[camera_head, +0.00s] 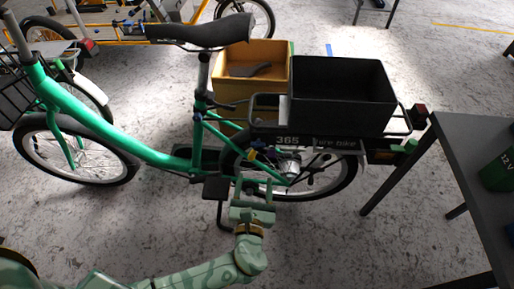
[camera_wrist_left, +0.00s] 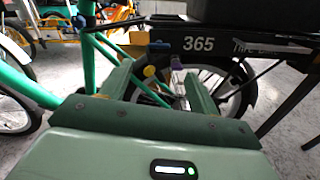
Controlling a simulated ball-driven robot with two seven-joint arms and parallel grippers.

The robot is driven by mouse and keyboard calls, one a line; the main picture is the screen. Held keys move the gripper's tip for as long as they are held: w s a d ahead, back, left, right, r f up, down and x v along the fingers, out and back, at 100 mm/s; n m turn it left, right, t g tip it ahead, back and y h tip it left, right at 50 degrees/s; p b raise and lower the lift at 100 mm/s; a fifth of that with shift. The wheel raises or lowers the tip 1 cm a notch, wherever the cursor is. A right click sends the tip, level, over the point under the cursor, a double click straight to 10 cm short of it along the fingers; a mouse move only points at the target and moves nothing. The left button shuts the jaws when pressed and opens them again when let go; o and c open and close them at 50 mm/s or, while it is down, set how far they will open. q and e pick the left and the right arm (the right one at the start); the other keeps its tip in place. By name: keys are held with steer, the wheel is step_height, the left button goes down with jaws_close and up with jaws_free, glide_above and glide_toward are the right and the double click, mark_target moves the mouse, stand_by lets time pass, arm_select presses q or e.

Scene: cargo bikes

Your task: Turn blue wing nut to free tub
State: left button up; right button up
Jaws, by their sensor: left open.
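A green cargo bike (camera_head: 150,150) stands side-on, with a black tub (camera_head: 345,108) on its rear rack. A small blue part (camera_head: 252,154), which looks like the wing nut, sits below the front end of the rack. In the left wrist view a blue part (camera_wrist_left: 160,44) shows just left of the "365" plate, beyond my fingers. My left gripper (camera_head: 254,184) is open and empty, below the blue part and apart from it. Its two fingers (camera_wrist_left: 157,78) point toward the rear wheel area. My right gripper is out of view.
A yellow round part (camera_wrist_left: 149,71) and a purple part (camera_wrist_left: 177,62) show between my fingers. A wooden crate (camera_head: 228,92) stands behind the bike. A dark table (camera_head: 462,135) with a green can (camera_head: 497,172) is at right. The floor in front is clear.

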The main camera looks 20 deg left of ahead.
mark_target(258, 144)
arm_select(q)
steer(key=b+x, duration=0.3)
steer(key=x, duration=0.9)
steer(key=shift+w+f, duration=0.15)
steer(key=shift+w, duration=0.05)
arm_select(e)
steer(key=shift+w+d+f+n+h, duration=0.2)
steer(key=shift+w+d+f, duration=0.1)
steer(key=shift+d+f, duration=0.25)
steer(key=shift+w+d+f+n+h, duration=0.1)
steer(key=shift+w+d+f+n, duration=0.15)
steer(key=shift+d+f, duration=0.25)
arm_select(q)
steer(key=shift+a, duration=0.15)
steer(key=c, duration=0.9)
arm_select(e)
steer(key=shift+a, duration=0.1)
